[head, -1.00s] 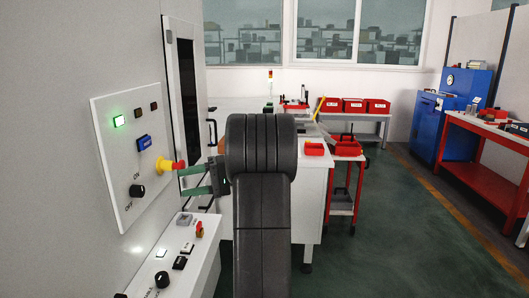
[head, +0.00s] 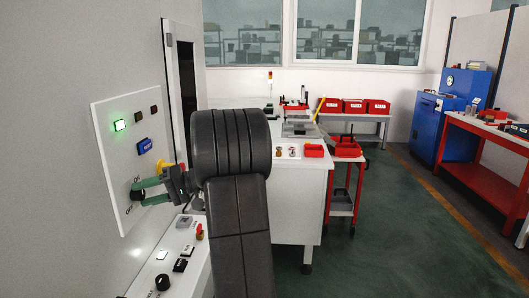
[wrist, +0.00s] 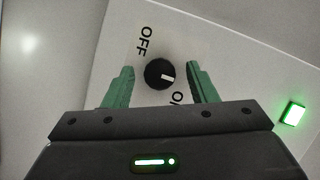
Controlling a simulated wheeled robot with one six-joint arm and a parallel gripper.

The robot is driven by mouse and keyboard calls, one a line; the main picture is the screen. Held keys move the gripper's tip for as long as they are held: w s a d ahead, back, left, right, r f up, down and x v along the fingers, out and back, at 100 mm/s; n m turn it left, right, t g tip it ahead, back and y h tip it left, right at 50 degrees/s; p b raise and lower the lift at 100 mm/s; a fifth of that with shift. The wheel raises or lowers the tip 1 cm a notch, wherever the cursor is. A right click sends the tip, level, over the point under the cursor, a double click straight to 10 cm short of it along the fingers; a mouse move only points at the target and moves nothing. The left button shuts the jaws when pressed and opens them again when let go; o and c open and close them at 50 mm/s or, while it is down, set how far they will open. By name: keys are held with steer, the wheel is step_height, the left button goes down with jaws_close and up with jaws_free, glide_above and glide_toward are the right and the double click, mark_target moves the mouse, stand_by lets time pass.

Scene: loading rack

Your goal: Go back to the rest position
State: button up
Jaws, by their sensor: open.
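My gripper (head: 146,188) is at the white control panel (head: 116,208) on the left, with its green fingers on either side of the black rotary knob. In the wrist view my gripper (wrist: 160,72) is open, and the round black knob (wrist: 159,74) sits between the fingers with a visible gap on each side. The knob's white mark points toward the ON label (wrist: 177,98); the OFF label (wrist: 143,41) is on the other side. In the head view the fingers partly hide the knob.
The panel also has a lit green lamp (head: 119,125), a blue button (head: 144,145) and a yellow emergency-stop collar (head: 162,167) partly behind my gripper. A lower console (head: 172,262) with buttons juts out below. A white workbench (head: 296,205) stands beyond; the green floor at right is free.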

steer(key=n+t, duration=0.1)
steer(key=n, duration=0.1)
steer(key=shift+s+n+h+b, duration=0.1)
steer(key=shift+n+h+b, duration=0.2)
steer(key=shift+h+b, duration=0.1)
steer(key=n+t, duration=0.2)
steer(key=n, duration=0.1)
steer(key=shift+s+r+h, duration=0.1)
steer(key=shift+r+h, duration=0.1)
steer(key=shift+h, duration=0.2)
steer(key=n+t, duration=0.1)
steer(key=n+t+p, duration=0.1)
steer(key=n, duration=0.1)
steer(key=shift+s+r+n+h, duration=0.1)
steer(key=shift+s+n+h, duration=0.05)
steer(key=shift+n+h, duration=0.15)
steer(key=shift+n+t+p, duration=0.8)
steer(key=shift+p, duration=0.1)
